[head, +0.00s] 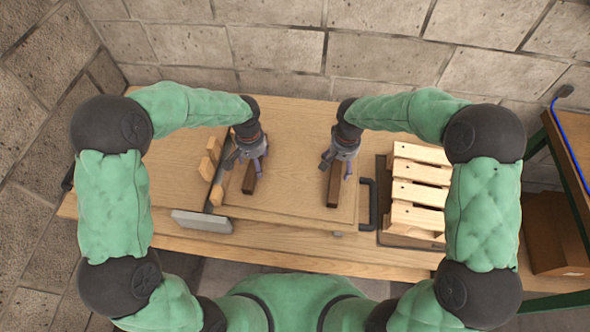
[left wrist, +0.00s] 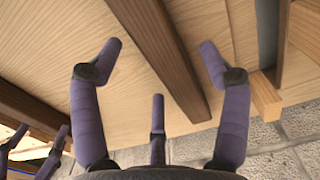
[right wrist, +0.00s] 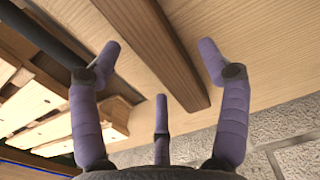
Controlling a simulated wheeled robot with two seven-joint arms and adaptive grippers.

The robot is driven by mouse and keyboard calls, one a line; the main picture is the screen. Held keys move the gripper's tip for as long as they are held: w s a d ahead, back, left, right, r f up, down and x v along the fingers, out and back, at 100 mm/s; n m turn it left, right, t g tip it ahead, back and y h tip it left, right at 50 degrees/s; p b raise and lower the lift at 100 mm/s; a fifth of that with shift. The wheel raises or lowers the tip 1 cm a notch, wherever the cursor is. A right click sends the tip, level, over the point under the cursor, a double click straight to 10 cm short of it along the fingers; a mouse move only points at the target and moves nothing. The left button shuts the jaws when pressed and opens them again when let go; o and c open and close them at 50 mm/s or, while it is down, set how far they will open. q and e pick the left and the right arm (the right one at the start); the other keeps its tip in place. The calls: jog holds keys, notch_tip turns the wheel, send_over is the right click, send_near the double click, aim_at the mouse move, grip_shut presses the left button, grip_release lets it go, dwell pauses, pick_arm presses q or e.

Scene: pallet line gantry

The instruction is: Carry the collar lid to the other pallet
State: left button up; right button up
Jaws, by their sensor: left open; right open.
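The collar lid (head: 292,185) looks like a flat light-wood panel lying in the middle of the bench, with two dark battens across it. My left gripper (head: 251,166) is open above the left batten (head: 249,180). In the left wrist view its purple fingers stand either side of this batten (left wrist: 165,60). My right gripper (head: 337,168) is open above the right batten (head: 334,190); its fingers flank this batten in the right wrist view (right wrist: 155,50). Neither gripper is closed on anything. The slatted pallet (head: 417,192) stands right of the lid. What lies under the lid is hidden.
A dark handle (head: 371,204) lies between lid and pallet. Left of the lid are small light-wood blocks (head: 207,168), a dark strip (head: 217,172) and a grey plate (head: 201,221). A block wall (head: 280,48) stands behind; a brown box (head: 555,235) is at far right.

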pick_arm(q)
jog(key=shift+f, duration=1.2)
pick_arm(e)
jog(key=shift+f, duration=1.2)
pick_arm(q)
grip_shut()
pick_arm(e)
grip_shut()
